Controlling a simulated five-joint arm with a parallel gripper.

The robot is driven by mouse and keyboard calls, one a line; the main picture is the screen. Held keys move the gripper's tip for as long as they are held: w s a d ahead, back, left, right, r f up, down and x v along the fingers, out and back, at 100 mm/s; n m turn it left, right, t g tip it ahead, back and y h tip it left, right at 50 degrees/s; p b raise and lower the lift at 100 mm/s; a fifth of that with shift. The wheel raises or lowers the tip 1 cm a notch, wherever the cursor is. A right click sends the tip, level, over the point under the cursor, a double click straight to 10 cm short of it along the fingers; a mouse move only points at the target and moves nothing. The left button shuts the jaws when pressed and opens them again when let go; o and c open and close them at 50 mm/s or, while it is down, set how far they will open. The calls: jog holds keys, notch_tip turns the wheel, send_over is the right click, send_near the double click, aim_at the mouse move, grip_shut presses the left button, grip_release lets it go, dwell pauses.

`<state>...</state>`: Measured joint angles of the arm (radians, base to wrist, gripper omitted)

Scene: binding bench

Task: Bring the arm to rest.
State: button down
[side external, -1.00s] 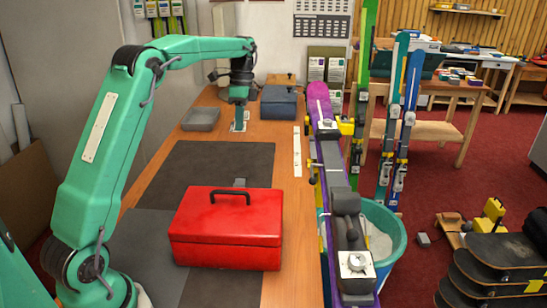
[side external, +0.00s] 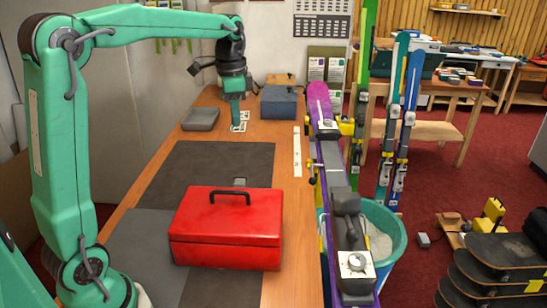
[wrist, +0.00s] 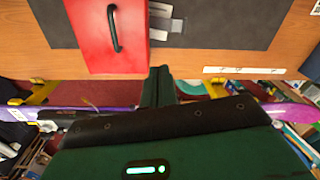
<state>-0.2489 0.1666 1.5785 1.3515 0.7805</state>
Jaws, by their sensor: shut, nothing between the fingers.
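My gripper (side external: 236,127) hangs fingers-down at the far part of the wooden bench, in front of a small printed white card (side external: 240,119) in the side view. I cannot tell how high it is above the bench. In the wrist view its two dark fingers (wrist: 158,74) are together, with nothing between them. The green arm stands upright at the left, its forearm reaching across level to the wrist.
A red cash box (side external: 227,240) stands on the dark mat (side external: 215,165). A grey tray (side external: 200,119) and a blue-grey box (side external: 279,103) sit at the back. A purple ski (side external: 321,105) is clamped along the bench's right edge.

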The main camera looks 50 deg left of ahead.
jog(key=s+d+f+n+t, duration=0.2)
jog(key=s+d, duration=0.3)
jog(key=s, duration=0.5)
jog(key=s+d+f+n+t, duration=0.2)
jog(key=s+d+n+t, duration=0.1)
jog(key=s, duration=0.6)
jog(key=d+n, duration=0.1)
jog(key=d, duration=0.1)
jog(key=shift+s+d, duration=0.35)
jog(key=c, duration=2.2)
grip_release()
